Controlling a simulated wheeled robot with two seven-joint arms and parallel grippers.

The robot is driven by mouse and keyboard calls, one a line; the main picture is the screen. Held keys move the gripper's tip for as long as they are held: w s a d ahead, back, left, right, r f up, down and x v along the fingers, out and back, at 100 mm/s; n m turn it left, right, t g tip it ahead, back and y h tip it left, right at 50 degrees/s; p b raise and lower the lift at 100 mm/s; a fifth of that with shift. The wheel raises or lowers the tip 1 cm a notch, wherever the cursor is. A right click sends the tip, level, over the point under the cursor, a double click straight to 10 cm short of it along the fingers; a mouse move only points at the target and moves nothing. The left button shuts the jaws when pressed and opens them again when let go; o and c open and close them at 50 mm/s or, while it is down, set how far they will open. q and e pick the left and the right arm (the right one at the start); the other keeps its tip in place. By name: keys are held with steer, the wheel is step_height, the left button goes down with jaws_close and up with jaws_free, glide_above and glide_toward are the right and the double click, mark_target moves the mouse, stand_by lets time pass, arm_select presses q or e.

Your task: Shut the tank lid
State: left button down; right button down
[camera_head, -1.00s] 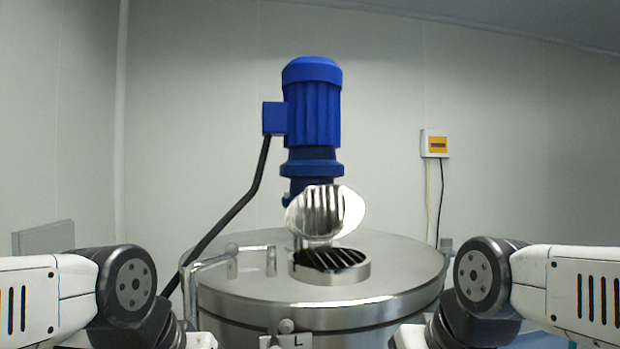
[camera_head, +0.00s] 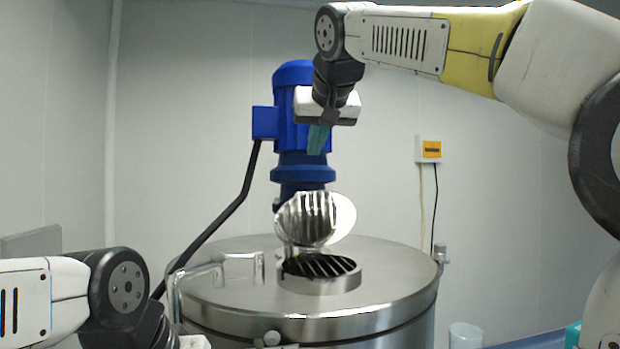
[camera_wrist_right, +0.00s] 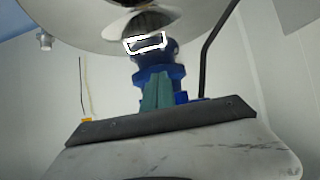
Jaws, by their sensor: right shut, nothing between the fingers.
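The shiny round tank lid (camera_head: 312,218) stands raised, tilted up at the back of the round opening (camera_head: 320,287) on the steel tank top. Dark grating bars show inside the opening. My right gripper (camera_head: 317,148) is shut and empty, pointing down above the lid, in front of the blue motor in the picture. Its teal fingers (camera_wrist_right: 158,92) show together in the right wrist view, with the tank top (camera_wrist_right: 100,20) upside down beyond them. The gripper and lid appear apart. My left arm is at the lower left of the head view; its gripper's fingers are out of view.
The blue motor (camera_head: 300,115) stands behind the lid, with a black cable (camera_head: 215,228) running down to the left. A bent metal pipe handle (camera_head: 215,270) rises from the tank top on the left. A clear cylinder (camera_head: 465,336) stands at lower right.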

glide_above(308, 194)
steer(key=w, duration=0.3)
steer(key=f, duration=0.4)
steer(key=shift+s+a+f, duration=0.2)
steer(key=shift+a+f, duration=0.05)
steer(key=shift+f, duration=0.15)
steer(key=shift+w+f, duration=0.15)
steer(key=shift+f, duration=0.2)
steer(key=shift+s+d+f, duration=0.2)
steer(key=shift+s+f, duration=0.25)
steer(key=shift+s, duration=0.2)
steer(key=shift+s+d+f, duration=0.15)
steer(key=shift+s+f, duration=0.25)
steer(key=shift+s, duration=0.2)
steer(key=shift+s+a+f, duration=0.1)
steer(key=shift+a+f, duration=0.05)
steer(key=shift+f, duration=0.05)
steer(key=shift+s, duration=0.1)
